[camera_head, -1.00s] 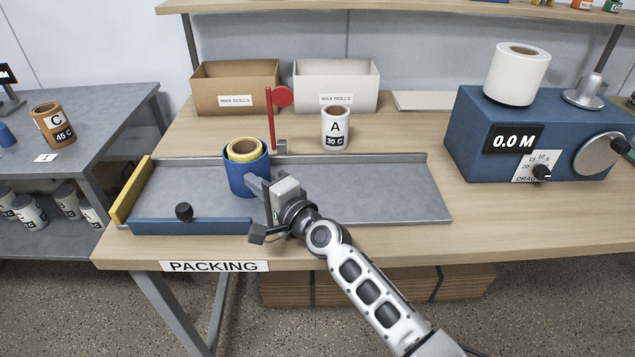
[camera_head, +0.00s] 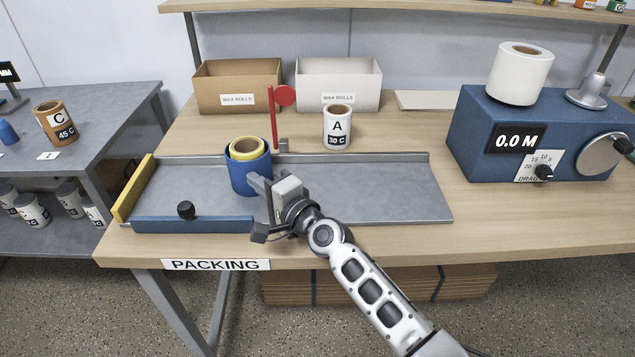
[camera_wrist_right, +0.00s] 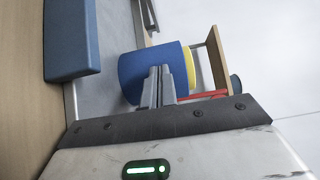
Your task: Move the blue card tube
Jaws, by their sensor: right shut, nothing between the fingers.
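The blue card tube (camera_head: 238,178) stands upright in the left part of the grey metal tray (camera_head: 355,195), with a yellow roll (camera_head: 247,149) inside its open top. In the right wrist view the blue tube (camera_wrist_right: 137,75) is straight ahead of the fingers and appears tipped by the camera's angle. My right gripper (camera_head: 256,186) is low at the tube's front right side. Its two fingers (camera_wrist_right: 160,85) are together and hold nothing. They overlap the tube in view, and I cannot tell whether they touch it. My left gripper is not in view.
A red flag post (camera_head: 273,118) stands right behind the tube, and a white A roll (camera_head: 337,130) is behind the tray. A blue bar (camera_head: 190,225) with a black knob edges the tray's front left. The tray's right half is clear. A blue machine (camera_head: 475,140) is at right.

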